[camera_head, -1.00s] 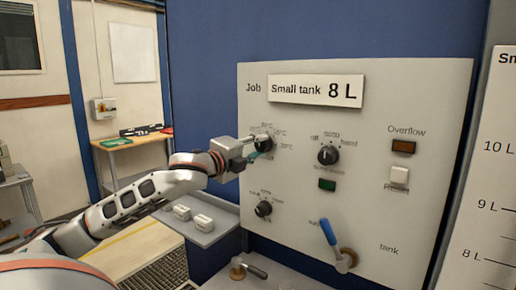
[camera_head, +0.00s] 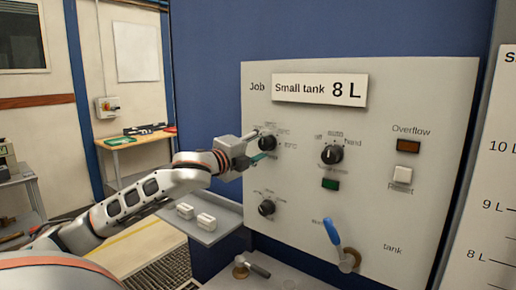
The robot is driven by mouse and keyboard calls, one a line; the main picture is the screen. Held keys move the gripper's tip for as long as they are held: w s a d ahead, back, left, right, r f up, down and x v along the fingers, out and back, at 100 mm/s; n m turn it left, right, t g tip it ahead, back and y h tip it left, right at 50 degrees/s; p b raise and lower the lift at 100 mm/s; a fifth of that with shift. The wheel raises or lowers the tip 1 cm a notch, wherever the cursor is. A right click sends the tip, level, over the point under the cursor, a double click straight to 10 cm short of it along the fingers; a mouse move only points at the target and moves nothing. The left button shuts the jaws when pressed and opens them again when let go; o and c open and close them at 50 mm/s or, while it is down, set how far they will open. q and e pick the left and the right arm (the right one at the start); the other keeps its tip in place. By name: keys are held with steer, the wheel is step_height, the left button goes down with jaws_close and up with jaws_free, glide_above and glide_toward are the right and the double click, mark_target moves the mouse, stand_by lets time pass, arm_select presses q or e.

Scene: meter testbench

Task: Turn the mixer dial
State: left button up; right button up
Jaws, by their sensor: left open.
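The mixer dial is likely the black knob (camera_head: 267,143) at the upper left of the grey panel (camera_head: 300,230), with temperature marks around it. My left gripper (camera_head: 258,145) is open at this knob, one finger above and one below its left side. I cannot tell whether the fingers touch it. A second black dial (camera_head: 332,154) with a white pointer sits to the right. A third, smaller black dial (camera_head: 266,207) sits below. My right gripper does not show.
A small shelf (camera_head: 205,232) with two white blocks (camera_head: 195,216) is below my arm. A green button (camera_head: 330,184) and an amber Overflow lamp (camera_head: 408,146) are on the panel.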

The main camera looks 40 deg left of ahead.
arm_select(q)
steer(key=shift+s, duration=0.15)
steer(key=shift+s+d+f, duration=0.1)
steer(key=shift+s+d, duration=0.05)
steer(key=shift+s, duration=0.4)
steer(key=s+d, duration=0.1)
steer(key=s, duration=0.9)
steer(key=shift+s, duration=0.25)
